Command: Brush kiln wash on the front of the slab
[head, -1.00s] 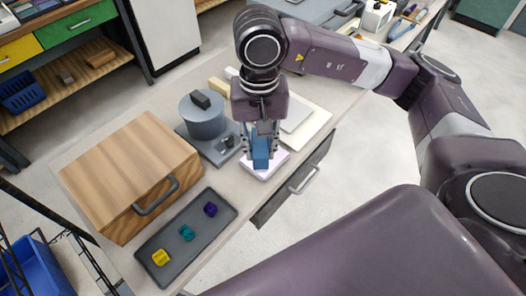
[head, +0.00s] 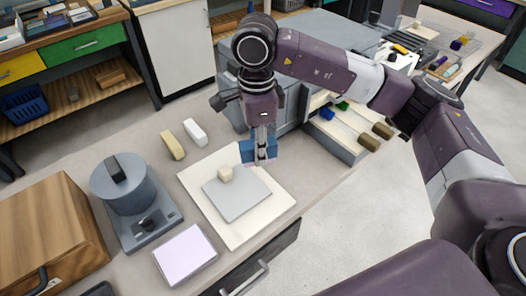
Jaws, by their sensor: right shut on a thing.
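My right gripper (head: 262,158) is shut on a blue block-like thing (head: 247,151); the jaws partly cover it, and I cannot tell whether it is the brush. It is at the far right edge of a cream board (head: 233,238), beyond the grey slab (head: 238,199). I cannot tell whether the blue thing touches the board. The slab lies flat on the board, with a small cream block (head: 225,174) near its far edge. My left gripper is not in view.
A yellowish bar (head: 173,145) and a white bar (head: 195,132) lie behind. Brown-ended tools (head: 369,143) lie on a ledge at right.

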